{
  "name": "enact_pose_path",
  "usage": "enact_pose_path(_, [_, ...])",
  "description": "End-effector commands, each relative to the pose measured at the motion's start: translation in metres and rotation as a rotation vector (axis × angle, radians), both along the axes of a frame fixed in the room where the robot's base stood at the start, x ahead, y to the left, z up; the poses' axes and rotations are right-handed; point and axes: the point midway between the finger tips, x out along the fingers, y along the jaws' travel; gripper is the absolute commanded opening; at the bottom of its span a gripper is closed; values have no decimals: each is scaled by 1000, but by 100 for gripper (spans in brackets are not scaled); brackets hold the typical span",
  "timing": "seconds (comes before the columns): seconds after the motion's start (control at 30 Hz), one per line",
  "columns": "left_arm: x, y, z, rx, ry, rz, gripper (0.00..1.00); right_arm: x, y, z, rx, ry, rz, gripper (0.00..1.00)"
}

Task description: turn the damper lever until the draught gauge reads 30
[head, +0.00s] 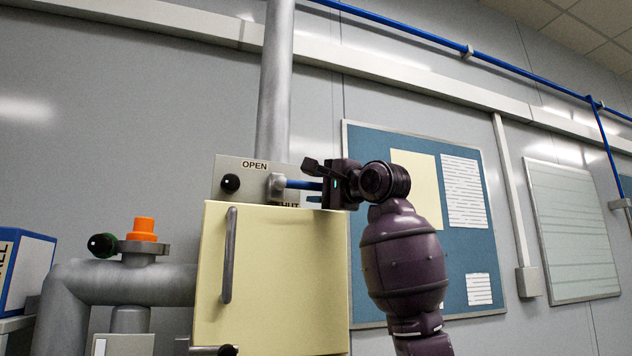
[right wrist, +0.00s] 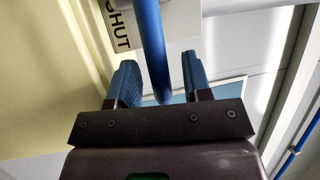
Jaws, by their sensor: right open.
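The damper lever (head: 302,185) is a blue rod that sticks out to the right from a grey hub on a plate (head: 243,165) marked OPEN above and SHUT below. The lever lies roughly level between the two words. My right gripper (head: 314,182) is at the lever's outer end. In the right wrist view the blue lever (right wrist: 151,40) runs between the two open fingers, with gaps on both sides. The SHUT end of the plate (right wrist: 120,25) shows there too. I cannot make out a draught gauge reading. My left gripper is out of view.
A cream cabinet (head: 270,285) with a dark handle (head: 229,255) stands just below the plate. A grey pipe (head: 274,90) rises behind it. Piping with an orange cap (head: 142,229) is at left. A blue notice board (head: 370,245) hangs behind my right arm.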

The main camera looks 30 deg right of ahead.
Motion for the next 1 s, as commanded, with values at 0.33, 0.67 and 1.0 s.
enact_pose_path(0.33, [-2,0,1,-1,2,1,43,6,1,1,-1,1,0,45])
enact_pose_path(0.67, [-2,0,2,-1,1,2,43,6,1,1,-1,1,-1,4])
enact_pose_path(1.0, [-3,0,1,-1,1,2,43,3,1,1,-7,1,-1,0])
